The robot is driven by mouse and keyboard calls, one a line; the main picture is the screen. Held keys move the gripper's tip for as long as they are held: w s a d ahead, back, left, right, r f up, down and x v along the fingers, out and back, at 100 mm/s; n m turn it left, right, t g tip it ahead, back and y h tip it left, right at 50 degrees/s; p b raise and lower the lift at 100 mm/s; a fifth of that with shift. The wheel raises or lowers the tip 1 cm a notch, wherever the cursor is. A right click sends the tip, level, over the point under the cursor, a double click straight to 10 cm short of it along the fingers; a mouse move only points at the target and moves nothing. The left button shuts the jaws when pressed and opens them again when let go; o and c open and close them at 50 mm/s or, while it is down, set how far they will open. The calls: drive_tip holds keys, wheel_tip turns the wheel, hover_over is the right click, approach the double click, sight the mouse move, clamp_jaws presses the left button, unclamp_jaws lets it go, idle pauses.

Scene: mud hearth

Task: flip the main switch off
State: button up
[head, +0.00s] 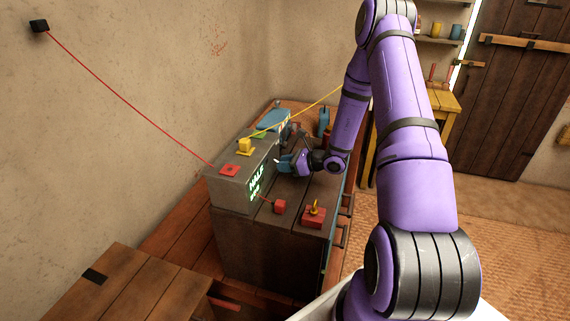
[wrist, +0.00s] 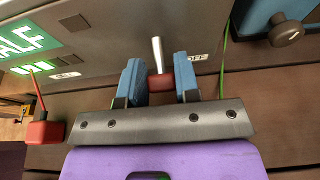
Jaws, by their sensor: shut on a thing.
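The main switch shows in the wrist view as a metal lever (wrist: 157,54) with a dark red tip, standing out from the face of a grey box (head: 232,190). An OFF label (wrist: 197,57) is to the right of the lever, and another small label, hard to read, is to its left. My gripper (wrist: 159,82) has its blue fingers on either side of the lever's red tip, shut on it.
A lit green sign reading HALF (head: 257,179) is on the box face. A small red block (head: 279,207) and a red block with a yellow top (head: 314,215) sit on the cabinet top. A blue device (wrist: 278,22) is right of the lever. Red and yellow cords run from the box.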

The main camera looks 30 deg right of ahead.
drive_tip(key=o, duration=0.9)
drive_tip(key=v, duration=1)
drive_tip(key=shift+s+d+r, duration=0.1)
drive_tip(key=shift+s+d, duration=0.2)
